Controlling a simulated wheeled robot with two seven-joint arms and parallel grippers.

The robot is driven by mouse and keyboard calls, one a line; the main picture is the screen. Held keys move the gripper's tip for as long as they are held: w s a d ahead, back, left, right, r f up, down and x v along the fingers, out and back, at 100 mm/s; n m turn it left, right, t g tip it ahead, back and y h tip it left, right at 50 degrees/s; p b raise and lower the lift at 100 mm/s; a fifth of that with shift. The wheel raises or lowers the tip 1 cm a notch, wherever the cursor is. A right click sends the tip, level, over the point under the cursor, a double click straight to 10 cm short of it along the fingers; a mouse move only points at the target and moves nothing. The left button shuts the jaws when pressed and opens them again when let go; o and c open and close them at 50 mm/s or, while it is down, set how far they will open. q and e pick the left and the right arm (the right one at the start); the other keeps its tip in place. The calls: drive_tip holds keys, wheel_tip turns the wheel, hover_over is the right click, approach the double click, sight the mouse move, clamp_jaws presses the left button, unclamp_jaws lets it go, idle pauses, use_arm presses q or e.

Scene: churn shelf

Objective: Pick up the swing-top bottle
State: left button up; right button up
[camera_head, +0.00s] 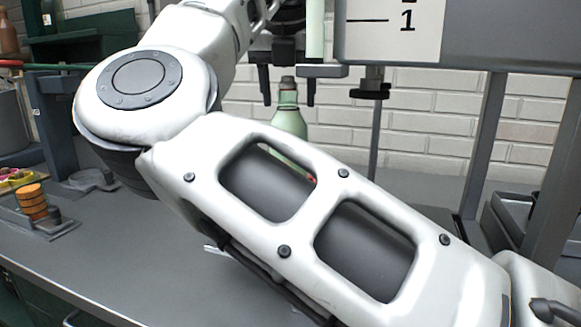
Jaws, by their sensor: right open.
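The swing-top bottle (289,119) is pale green with a dark top and stands upright near the back wall. My white arm hides its lower part. My right gripper (287,103) points down from the top of the head view. It is open, with one dark finger on each side of the bottle's neck in the picture and a gap on both sides. I cannot tell whether the neck is fully between the fingers in depth. My left gripper is not in view.
A grey panel with a "1" label (394,28) hangs at upper right. A pale green upright piece (316,30) shows beside the gripper. Stacked orange discs (32,201) stand at left on the grey bench (90,262). Grey posts (482,145) stand at right.

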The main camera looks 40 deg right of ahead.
drive_tip(key=shift+r, duration=0.1)
drive_tip(key=shift+c, duration=0.4)
clamp_jaws()
drive_tip(key=shift+r, duration=0.1)
idle(0.8)
